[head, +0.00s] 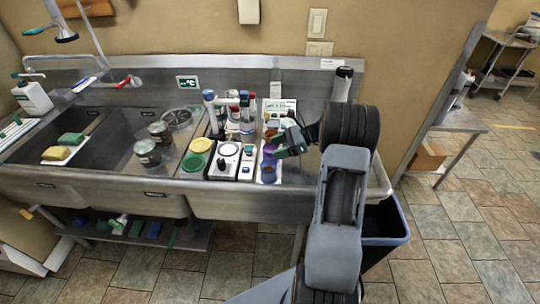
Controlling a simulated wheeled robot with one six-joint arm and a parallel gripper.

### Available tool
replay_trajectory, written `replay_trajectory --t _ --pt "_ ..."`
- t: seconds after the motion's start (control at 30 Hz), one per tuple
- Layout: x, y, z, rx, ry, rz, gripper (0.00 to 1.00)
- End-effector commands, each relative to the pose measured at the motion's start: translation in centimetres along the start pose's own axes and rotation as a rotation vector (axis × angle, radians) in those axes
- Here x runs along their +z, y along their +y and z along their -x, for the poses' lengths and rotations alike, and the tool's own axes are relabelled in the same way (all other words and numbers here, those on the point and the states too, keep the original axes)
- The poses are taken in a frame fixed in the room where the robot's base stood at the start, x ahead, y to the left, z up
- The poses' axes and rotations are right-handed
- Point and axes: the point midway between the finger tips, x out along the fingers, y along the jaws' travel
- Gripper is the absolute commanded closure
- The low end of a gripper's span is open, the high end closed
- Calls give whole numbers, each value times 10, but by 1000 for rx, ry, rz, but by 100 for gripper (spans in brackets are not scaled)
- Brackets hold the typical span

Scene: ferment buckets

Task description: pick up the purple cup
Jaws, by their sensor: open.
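A small purple cup (268,162) stands on a white strip at the right part of the sink counter in the head view. My gripper (277,147) is open, just above and to the right of the purple cup. The gripper's dark and green body hides part of the area behind the cup. At this size I cannot tell whether a fingertip touches the cup.
A small blue item (268,173) lies close in front of the purple cup. To its left are a white scale (225,160) and green and yellow lids (192,162). Bottles (247,120) crowd behind. Bare steel lies to the right.

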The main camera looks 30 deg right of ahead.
Motion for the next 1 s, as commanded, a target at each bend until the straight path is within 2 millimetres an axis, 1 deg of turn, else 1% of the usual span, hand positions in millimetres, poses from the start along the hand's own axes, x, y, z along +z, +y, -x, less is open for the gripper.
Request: replay_trajectory --t 0.1,0.23,0.37,0.6,0.9,0.97,1.0 --pt "2 1 -18 5 0 -1 36" --pt "1 1 -32 4 0 -1 36" --pt "0 1 -38 1 1 -1 36" --pt "0 1 -39 0 1 0 37" --pt "0 1 -38 1 1 0 66" --pt "0 1 -38 1 1 0 71" --pt "0 1 -38 1 1 0 72"
